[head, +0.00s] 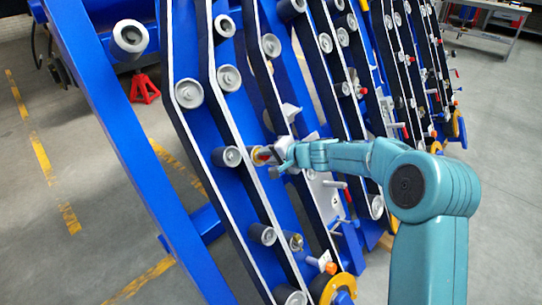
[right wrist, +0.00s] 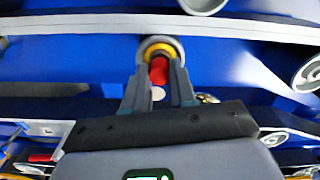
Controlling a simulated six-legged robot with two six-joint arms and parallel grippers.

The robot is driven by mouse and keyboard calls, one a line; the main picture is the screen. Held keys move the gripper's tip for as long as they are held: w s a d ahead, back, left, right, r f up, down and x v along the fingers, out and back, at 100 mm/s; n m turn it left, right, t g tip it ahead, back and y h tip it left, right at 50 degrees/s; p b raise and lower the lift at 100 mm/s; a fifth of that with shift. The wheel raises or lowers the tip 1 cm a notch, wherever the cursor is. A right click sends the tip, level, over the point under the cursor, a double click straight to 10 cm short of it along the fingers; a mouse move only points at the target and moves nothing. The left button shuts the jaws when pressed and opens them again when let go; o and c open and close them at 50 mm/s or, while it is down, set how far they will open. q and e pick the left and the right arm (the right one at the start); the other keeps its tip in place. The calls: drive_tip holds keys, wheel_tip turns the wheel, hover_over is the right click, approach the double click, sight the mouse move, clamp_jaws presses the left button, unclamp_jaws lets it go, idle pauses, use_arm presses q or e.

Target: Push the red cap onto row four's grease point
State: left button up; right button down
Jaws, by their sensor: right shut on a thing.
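My right gripper (head: 270,156) reaches in from the right to one of the blue rows in the head view. It is shut on the small red cap (right wrist: 159,71), which sits between its two fingers in the right wrist view. The cap also shows as a bit of red at the fingertips in the head view (head: 263,156). Directly beyond the cap is a round grey fitting with a yellow ring (right wrist: 161,45), lined up with it. I cannot tell whether cap and fitting touch. My left gripper is not in view.
Several slanted blue rows with grey rollers (head: 229,78) and pale edges stand close together around my right arm. A red jack stand (head: 145,88) is on the floor at the back left. A workbench (head: 484,30) stands at the far right. Open floor lies at left.

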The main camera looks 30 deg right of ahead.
drive_tip(key=shift+w, duration=0.1)
drive_tip(key=c, duration=0.8)
unclamp_jaws()
drive_tip(key=shift+c, duration=0.2)
drive_tip(key=v, duration=1.6)
drive_tip(key=shift+r, duration=0.1)
